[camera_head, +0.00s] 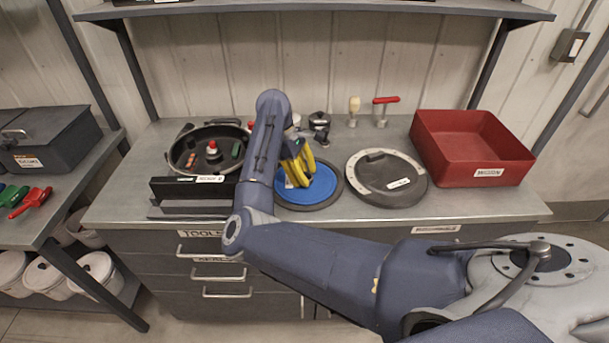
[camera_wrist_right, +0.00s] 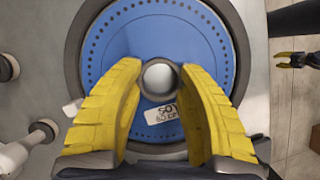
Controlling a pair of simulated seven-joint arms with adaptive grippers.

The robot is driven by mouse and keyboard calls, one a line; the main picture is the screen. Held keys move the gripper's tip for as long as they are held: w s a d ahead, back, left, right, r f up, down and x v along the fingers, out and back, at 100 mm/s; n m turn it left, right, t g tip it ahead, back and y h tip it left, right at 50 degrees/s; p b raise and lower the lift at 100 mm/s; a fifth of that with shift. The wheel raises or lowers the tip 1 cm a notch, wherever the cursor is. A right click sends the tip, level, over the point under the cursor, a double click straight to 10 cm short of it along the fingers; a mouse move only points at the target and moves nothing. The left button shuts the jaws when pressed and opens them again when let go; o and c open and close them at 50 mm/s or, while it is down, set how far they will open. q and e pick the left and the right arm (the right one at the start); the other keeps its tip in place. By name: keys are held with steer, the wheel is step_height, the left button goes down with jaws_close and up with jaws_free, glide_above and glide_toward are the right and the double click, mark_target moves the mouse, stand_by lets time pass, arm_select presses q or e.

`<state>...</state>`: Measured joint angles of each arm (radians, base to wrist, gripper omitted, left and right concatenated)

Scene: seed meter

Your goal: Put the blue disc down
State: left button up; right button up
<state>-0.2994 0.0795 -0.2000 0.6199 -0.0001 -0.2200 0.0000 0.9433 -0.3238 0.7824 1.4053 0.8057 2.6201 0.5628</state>
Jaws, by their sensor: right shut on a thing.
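The blue disc (camera_head: 318,189) has a dark rim, a ring of small holes, a pale label and a round central knob. It is at the middle of the bench, left of the dark round housing with a grey rim (camera_head: 364,180). My right gripper (camera_head: 297,172) is over the disc. In the right wrist view its yellow fingers are shut on the grey knob (camera_wrist_right: 159,80) of the blue disc (camera_wrist_right: 130,38). I cannot tell whether the disc touches the bench. My left gripper (camera_wrist_right: 285,59) shows small at the right of the wrist view, its fingertips apart and empty.
A black round tub (camera_head: 232,134) with small parts stands at the left, behind a dark rack (camera_head: 165,190). A red bin (camera_head: 473,175) stands at the right. Small handled tools (camera_head: 354,108) stand at the back. A shelf (camera_head: 330,8) hangs above.

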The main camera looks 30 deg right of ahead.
steer(key=o, duration=1.1)
steer(key=shift+f, duration=0.1)
steer(key=v, duration=1.2)
steer(key=shift+s, duration=0.1)
